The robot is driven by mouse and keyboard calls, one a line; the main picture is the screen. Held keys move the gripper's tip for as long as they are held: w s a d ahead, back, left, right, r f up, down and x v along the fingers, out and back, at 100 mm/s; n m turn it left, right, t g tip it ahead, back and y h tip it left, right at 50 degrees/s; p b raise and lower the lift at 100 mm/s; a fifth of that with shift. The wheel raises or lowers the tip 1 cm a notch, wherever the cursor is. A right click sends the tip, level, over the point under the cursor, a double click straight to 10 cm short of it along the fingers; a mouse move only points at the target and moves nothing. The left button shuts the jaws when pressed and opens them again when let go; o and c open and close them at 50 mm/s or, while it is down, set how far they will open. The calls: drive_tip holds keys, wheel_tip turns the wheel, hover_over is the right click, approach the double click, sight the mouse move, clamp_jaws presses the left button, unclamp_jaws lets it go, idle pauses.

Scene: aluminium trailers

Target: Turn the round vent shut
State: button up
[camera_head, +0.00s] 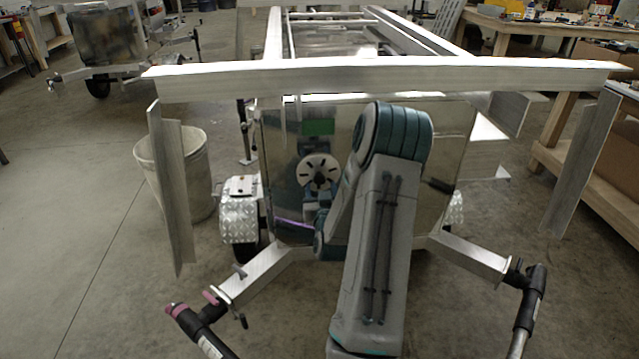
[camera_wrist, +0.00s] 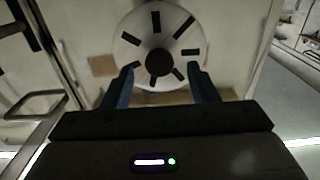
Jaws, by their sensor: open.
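The round vent (camera_head: 319,171) is a pale disc with dark radial slots and a dark centre knob, on the front panel of the aluminium trailer (camera_head: 455,130). In the wrist view the vent (camera_wrist: 158,30) fills the upper middle, its top edge cut off. My gripper (camera_wrist: 160,78) is open, with its two dark fingers apart at the lower left and lower right of the vent. The knob sits between and just above the fingertips in the picture. I cannot tell whether the fingers touch the disc. In the head view my arm hides part of the panel to the right of the vent.
A horizontal aluminium beam (camera_head: 380,78) crosses above the panel, with upright plates (camera_head: 172,185) hanging at its sides. A white bin (camera_head: 190,175) stands to the left. A wooden workbench (camera_head: 590,150) is at right.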

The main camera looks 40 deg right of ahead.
sight(319, 181)
drive_tip(key=shift+x, duration=1.65)
drive_tip(key=c, duration=1)
drive_tip(key=shift+o, duration=0.2)
drive_tip(key=shift+f+m+b, duration=0.1)
drive_tip(key=shift+m+b, duration=0.2)
drive_tip(key=shift+b, duration=0.05)
drive_tip(key=m+b, duration=0.3)
drive_tip(key=b, duration=0.1)
drive_tip(key=shift+m, duration=0.3)
drive_tip(key=m+b, duration=0.3)
drive_tip(key=m, duration=0.1)
drive_tip(key=shift+a+m+b, duration=0.1)
drive_tip(key=shift+m+b, duration=0.25)
drive_tip(key=shift+m, duration=0.05)
drive_tip(key=shift+r, duration=0.2)
